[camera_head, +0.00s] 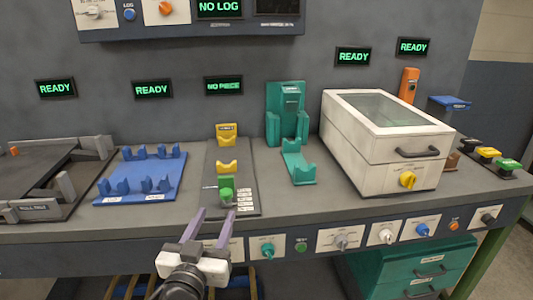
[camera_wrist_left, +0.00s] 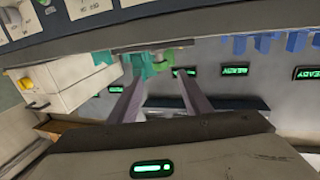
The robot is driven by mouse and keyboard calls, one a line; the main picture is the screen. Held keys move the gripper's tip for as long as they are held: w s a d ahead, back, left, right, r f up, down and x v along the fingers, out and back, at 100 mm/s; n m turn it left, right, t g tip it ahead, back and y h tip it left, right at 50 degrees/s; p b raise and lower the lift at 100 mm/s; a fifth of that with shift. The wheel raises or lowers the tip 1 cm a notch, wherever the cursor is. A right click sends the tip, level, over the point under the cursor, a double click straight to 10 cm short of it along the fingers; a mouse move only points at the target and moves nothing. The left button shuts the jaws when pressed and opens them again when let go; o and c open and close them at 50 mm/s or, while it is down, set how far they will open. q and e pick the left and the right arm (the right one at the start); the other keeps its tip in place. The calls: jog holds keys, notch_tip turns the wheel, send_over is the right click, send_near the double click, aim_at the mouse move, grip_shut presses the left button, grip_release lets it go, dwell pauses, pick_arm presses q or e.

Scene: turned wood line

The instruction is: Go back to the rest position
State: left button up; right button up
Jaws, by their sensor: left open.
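My left gripper (camera_head: 213,226) is in the lower middle of the head view, in front of the bench's front edge. Its two purple-grey fingers are spread apart, with nothing between them. The fingers point toward the grey plate with yellow rests and a green block (camera_head: 227,190), and look apart from it. In the left wrist view the open fingers (camera_wrist_left: 157,98) also show empty, with the bench upside down behind them. My right gripper is in neither view.
The bench carries a blue rack (camera_head: 141,178), a teal stand (camera_head: 287,120) and a white box with a glass lid (camera_head: 387,140). Control knobs (camera_head: 341,241) line the front panel. Teal drawers (camera_head: 420,272) stand below on the right. Both racks look empty.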

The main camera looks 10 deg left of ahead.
pick_arm(q)
jog(key=s+d+f+m+g+h, duration=0.1)
jog(key=s+f+g, duration=0.1)
jog(key=s+f, duration=0.5)
jog(key=s+f+g+h, duration=0.1)
jog(key=s+f+g, duration=0.25)
jog(key=f, duration=0.75)
jog(key=s+d+f+m+g, duration=0.1)
jog(key=s+f+g, duration=0.2)
jog(key=s+f, duration=0.9)
jog(key=s, duration=0.5)
jog(key=shift+d+f+g+h, duration=0.3)
jog(key=shift+f+g+h, duration=0.05)
jog(key=shift+h, duration=0.05)
jog(key=shift+w, duration=0.1)
jog(key=shift+c, duration=0.4)
